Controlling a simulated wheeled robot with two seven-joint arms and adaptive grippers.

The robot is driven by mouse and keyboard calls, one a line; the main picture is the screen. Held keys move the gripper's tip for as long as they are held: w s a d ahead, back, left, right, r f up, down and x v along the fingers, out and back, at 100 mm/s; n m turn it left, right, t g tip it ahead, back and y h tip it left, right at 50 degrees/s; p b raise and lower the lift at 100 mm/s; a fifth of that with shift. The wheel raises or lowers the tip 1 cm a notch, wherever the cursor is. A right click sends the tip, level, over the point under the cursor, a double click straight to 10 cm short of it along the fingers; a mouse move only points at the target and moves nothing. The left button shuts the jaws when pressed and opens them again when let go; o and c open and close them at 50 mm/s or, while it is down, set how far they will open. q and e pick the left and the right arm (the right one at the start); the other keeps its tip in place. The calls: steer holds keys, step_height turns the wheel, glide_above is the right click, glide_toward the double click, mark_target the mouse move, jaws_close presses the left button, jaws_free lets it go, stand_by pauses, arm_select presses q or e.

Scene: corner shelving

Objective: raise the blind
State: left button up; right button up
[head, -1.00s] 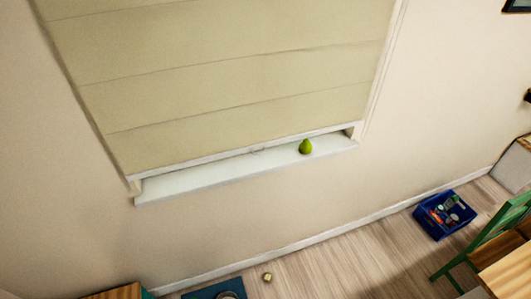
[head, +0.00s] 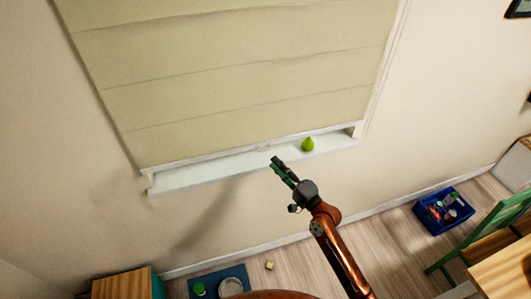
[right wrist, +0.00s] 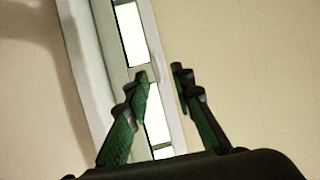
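The beige blind (head: 235,75) hangs low over the window in the head view. Its pale bottom bar (head: 210,161) is a little above the white sill (head: 190,180). My right gripper (head: 276,162) is in front of the sill, its fingertips near the bar. In the right wrist view its two fingers (right wrist: 160,72) are apart with nothing held between them. The bar shows there as a white strip (right wrist: 163,105), with bright window gaps beside it. I cannot tell whether a finger touches the bar. My left gripper is out of view.
A green pear (head: 308,145) stands on the sill, right of my right gripper. A blue crate (head: 430,216) with several items is on the floor at right, near a green chair (head: 478,237). A small cube (head: 269,265) lies on the floor below.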

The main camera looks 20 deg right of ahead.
steer(key=x, duration=0.7)
steer(key=shift+f+p, duration=0.2)
steer(key=shift+p, duration=0.2)
steer(key=shift+c, duration=0.2)
jaws_close()
